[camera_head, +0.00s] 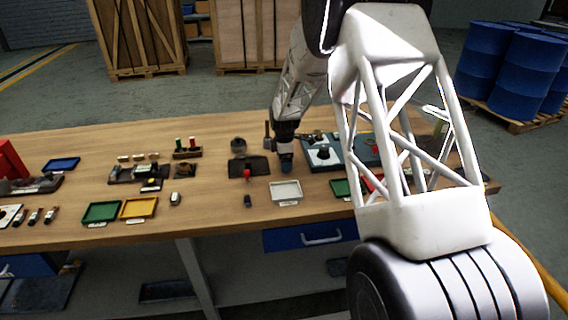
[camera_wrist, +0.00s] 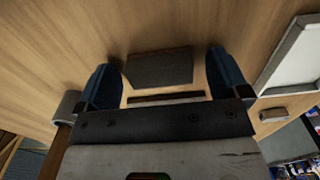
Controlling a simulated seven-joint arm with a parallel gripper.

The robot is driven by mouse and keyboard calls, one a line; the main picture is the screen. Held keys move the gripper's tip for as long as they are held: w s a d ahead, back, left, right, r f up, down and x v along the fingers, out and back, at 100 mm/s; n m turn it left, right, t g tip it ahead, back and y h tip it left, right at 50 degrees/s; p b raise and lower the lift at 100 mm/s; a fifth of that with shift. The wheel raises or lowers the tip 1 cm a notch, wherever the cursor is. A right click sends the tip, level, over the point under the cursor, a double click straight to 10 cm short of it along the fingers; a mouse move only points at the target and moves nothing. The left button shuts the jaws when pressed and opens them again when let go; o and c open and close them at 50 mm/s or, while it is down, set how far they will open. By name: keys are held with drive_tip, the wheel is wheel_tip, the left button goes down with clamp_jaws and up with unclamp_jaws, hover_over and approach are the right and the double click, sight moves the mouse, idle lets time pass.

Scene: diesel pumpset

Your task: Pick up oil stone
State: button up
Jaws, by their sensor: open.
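A dark grey rectangular block, which looks like the oil stone (camera_wrist: 160,67), lies flat on the wooden table in the wrist view. My gripper (camera_wrist: 162,75) is open, with one blue fingertip on each side of the block. A gap of bare wood shows between the block and each finger. I cannot tell how high the fingertips are above the table. In the head view my gripper (camera_head: 287,165) points down over the table, behind the white tray. The block cannot be made out there.
The white tray (camera_head: 286,190) is close by; its rim shows at right in the wrist view (camera_wrist: 262,85). A dark mat (camera_head: 249,167) with a red-topped item lies left of my gripper. A dark board (camera_head: 322,156) with parts is at right. Green (camera_head: 101,212) and yellow trays (camera_head: 139,207) stand further left.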

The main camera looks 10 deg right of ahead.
idle(0.4)
drive_tip(key=c, duration=1)
drive_tip(key=shift+c, duration=0.2)
drive_tip(key=shift+r, duration=0.15)
drive_tip(key=shift+r, duration=0.55)
drive_tip(key=shift+s+r, duration=0.2)
drive_tip(key=shift+r, duration=0.35)
drive_tip(key=shift+s+r, duration=0.15)
drive_tip(key=shift+r, duration=0.4)
drive_tip(key=s, duration=0.5)
drive_tip(key=s+r, duration=0.1)
drive_tip(key=s, duration=0.9)
drive_tip(key=shift+s+d+r, duration=0.15)
drive_tip(key=shift+d+r, duration=0.05)
drive_tip(key=shift+d, duration=0.05)
